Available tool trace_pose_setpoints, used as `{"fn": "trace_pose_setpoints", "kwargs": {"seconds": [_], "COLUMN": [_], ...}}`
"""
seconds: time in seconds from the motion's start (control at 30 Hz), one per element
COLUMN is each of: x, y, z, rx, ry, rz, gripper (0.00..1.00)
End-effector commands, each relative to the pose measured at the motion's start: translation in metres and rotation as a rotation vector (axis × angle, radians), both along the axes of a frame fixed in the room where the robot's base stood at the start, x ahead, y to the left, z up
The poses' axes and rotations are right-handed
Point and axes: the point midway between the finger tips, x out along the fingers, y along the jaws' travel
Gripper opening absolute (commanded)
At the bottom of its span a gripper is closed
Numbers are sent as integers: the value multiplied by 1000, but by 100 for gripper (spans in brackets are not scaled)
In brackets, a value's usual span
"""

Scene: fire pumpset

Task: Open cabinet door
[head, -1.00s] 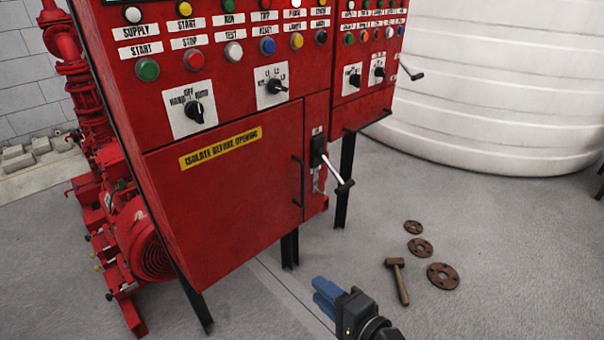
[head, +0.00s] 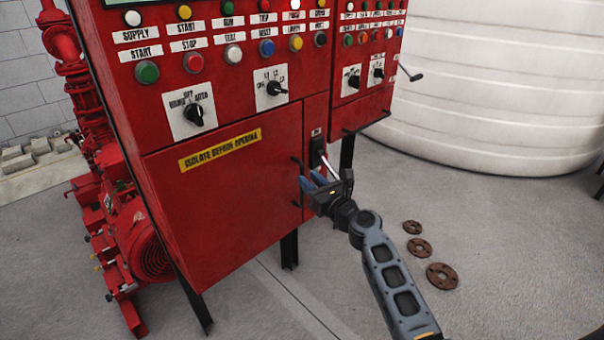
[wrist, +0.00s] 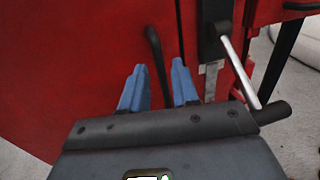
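In the wrist view the handle (wrist: 154,50) shows in the gap between the fingertips (wrist: 158,75). I cannot tell whether they touch it.
A switch with a pale lever (head: 328,165) is just right of the handle; in the wrist view the lever (wrist: 240,72) passes close to my gripper's right side. Rusty discs (head: 420,247) lie on the floor. Red pump equipment (head: 125,235) stands left, a white tank (head: 500,90) behind.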

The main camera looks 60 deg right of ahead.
Motion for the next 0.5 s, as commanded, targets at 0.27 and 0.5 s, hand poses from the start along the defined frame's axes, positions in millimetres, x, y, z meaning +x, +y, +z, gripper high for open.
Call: {"fn": "trace_pose_setpoints", "kwargs": {"seconds": [0.27, 0.5], "x": [34, 41], "y": [-15, -19], "z": [-1, -1], "rx": [-2, -2], "ry": [1, 2], "rz": [0, 0], "gripper": [30, 30]}}
